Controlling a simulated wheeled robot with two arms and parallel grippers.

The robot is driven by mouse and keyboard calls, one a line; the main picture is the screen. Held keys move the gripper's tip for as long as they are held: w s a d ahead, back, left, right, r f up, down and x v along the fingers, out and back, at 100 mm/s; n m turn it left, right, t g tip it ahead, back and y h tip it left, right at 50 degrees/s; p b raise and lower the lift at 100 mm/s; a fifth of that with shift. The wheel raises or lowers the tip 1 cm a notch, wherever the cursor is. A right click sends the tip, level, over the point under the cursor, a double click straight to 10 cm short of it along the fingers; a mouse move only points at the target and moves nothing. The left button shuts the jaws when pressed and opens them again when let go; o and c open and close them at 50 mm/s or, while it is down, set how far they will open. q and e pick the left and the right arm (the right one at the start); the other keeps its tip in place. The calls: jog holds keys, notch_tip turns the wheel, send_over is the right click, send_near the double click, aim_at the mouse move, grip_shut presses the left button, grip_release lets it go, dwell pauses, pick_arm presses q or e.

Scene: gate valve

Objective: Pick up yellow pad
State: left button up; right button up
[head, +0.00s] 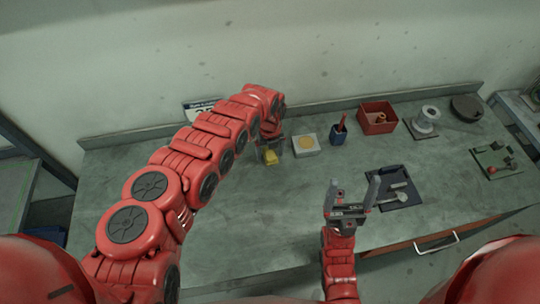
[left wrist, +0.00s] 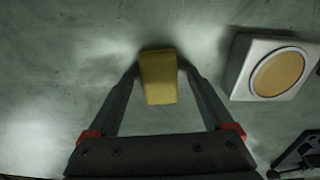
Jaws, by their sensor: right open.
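The yellow pad (head: 271,157) is a small yellow block at the back middle of the workbench, beside a white block. In the left wrist view the pad (left wrist: 158,78) sits between the two fingertips, which meet its sides. My left gripper (head: 270,148) is shut on the pad, low over the bench; it also shows in the left wrist view (left wrist: 161,70). I cannot tell whether the pad still touches the bench. My right gripper (head: 353,185) is open and empty near the front of the bench, far from the pad.
A white block with a yellow disc (head: 306,145) is just right of the pad. A dark tray (head: 389,200) lies near my right gripper. The bench's left half is clear.

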aim_at(270, 152)
pick_arm(q)
grip_shut()
jog(key=shift+r, duration=0.1)
jog(key=shift+w+r, duration=0.1)
jog(key=shift+r, duration=0.25)
notch_tip(270, 152, up, 8)
jog(key=b, duration=0.3)
jog(key=shift+r, duration=0.55)
